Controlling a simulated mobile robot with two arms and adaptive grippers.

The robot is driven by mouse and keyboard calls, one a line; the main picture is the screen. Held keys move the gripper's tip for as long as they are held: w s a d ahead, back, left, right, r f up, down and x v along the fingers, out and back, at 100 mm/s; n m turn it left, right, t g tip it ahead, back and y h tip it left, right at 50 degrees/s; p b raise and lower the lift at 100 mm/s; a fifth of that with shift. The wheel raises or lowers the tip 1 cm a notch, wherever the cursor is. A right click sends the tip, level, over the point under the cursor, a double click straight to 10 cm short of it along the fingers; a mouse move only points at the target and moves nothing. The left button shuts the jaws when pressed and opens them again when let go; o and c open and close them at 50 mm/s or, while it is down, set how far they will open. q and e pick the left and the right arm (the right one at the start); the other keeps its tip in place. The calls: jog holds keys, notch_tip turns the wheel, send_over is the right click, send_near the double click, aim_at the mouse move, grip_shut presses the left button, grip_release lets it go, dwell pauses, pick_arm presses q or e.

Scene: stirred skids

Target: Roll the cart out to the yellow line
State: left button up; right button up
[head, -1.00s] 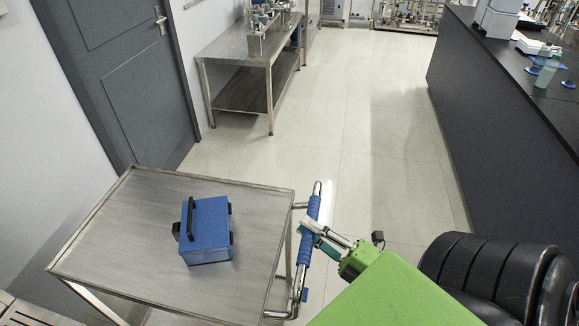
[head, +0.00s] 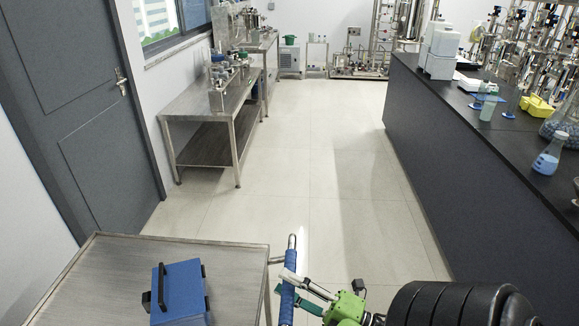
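The cart (head: 222,258) is a steel trolley at the bottom left of the head view, with its lower part cut off by the frame. Its upright push handle with a blue grip (head: 287,302) is on its right side. A blue case with a black handle (head: 188,288) sits on its top. My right gripper (head: 286,282) has its fingers on either side of the blue grip and appears closed on it. My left gripper is out of view. No yellow line shows on the visible floor.
A grey door (head: 75,90) and a steel bench (head: 215,105) with equipment line the left. A long dark counter (head: 440,150) with glassware runs along the right. The pale floor (head: 310,150) between them is clear up to equipment at the back wall.

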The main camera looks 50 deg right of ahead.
jog(key=v, duration=1.2)
